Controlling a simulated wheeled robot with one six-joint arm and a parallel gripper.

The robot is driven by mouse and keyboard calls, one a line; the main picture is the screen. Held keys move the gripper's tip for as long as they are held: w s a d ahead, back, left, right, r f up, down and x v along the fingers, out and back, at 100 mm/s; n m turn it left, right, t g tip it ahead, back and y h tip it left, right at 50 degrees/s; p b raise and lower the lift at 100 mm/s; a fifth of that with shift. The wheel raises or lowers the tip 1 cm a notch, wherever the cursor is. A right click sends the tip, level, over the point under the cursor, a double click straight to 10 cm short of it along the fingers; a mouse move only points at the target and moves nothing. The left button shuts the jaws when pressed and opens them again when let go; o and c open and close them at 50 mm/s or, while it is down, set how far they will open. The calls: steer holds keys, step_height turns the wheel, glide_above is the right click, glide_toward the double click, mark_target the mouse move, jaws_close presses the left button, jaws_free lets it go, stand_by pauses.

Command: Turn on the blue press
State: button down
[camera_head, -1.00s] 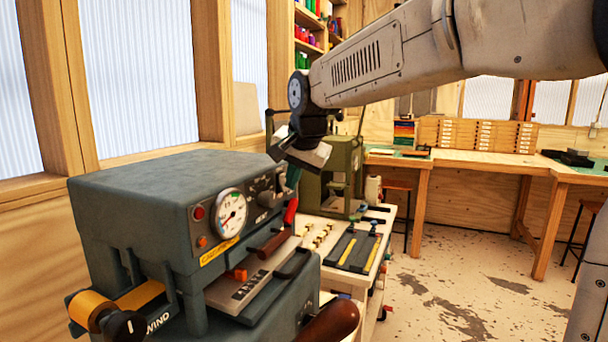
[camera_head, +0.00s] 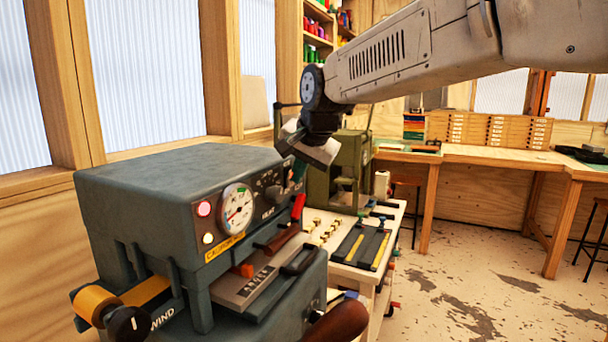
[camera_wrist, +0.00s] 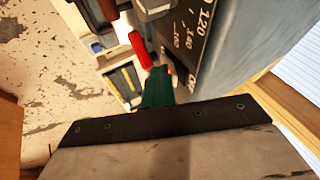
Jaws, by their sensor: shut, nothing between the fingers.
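The blue press (camera_head: 180,185) is a blue-grey machine at the left in the head view. Its front has a round white gauge (camera_head: 236,208), a glowing pinkish-red lamp (camera_head: 204,208) and a glowing pale lamp (camera_head: 208,238). A red-tipped lever (camera_head: 298,207) stands at its right front corner; it also shows in the wrist view (camera_wrist: 141,48). My gripper (camera_head: 298,174) is shut and empty, pointing down by that corner, just beside the press's control panel. In the wrist view its green fingers (camera_wrist: 158,88) are close to the marked panel. Whether they touch it cannot be told.
A white-topped cart (camera_head: 345,272) with small tools is right of the press, an olive-green machine (camera_head: 345,165) behind it. A wooden workbench (camera_head: 480,158) runs along the back.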

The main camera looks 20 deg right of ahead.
steer(key=shift+r, duration=0.55)
steer(key=d+v, duration=0.2)
steer(key=v, duration=1.1)
steer(key=shift+s+f, duration=0.2)
steer(key=shift+f, duration=0.15)
steer(key=shift+s+d+f+g+h, duration=0.2)
steer(key=shift+f+g+h, duration=0.1)
steer(key=shift+f, duration=0.3)
